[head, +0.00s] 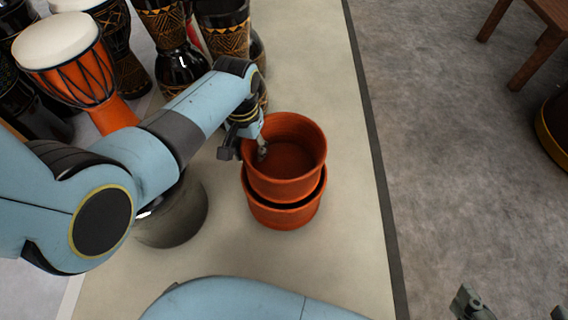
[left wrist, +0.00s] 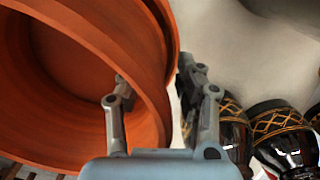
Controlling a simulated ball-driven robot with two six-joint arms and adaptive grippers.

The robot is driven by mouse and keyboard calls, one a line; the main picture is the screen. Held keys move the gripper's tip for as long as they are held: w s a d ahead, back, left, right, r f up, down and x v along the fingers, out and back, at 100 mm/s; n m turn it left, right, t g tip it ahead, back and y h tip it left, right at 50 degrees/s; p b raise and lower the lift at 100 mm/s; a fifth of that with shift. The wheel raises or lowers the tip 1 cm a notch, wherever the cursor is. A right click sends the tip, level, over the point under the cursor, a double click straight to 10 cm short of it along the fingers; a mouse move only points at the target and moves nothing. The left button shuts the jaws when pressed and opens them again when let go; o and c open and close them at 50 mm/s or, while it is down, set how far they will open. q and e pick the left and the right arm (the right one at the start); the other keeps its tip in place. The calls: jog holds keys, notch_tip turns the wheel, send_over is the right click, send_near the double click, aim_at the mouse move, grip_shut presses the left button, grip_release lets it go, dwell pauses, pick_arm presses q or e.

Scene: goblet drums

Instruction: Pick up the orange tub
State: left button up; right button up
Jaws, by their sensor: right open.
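The orange tub (head: 287,186) stands upright at the middle of the head view, nested in a second, similar orange tub (head: 285,215) below it. A dark gap shows between the two. My left gripper (head: 255,146) is at the left rim of the upper tub. In the left wrist view, the upper tub's wall (left wrist: 150,60) lies between the fingers of my left gripper (left wrist: 155,85), one inside and one outside. The fingers are apart, and no clear grip shows. My right gripper (head: 513,307) is open and empty at the bottom right corner, far from the tubs.
Several dark patterned drums and an orange drum with a white head (head: 70,65) stand at the upper left. A dark glossy round object (head: 172,212) is left of the tubs. A wooden table or stool (head: 540,40) is at the upper right. The pale mat (head: 345,220) is clear right of the tubs.

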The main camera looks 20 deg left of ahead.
pick_arm(q)
jog(key=shift+f, duration=0.4)
grip_shut()
dwell(0.4)
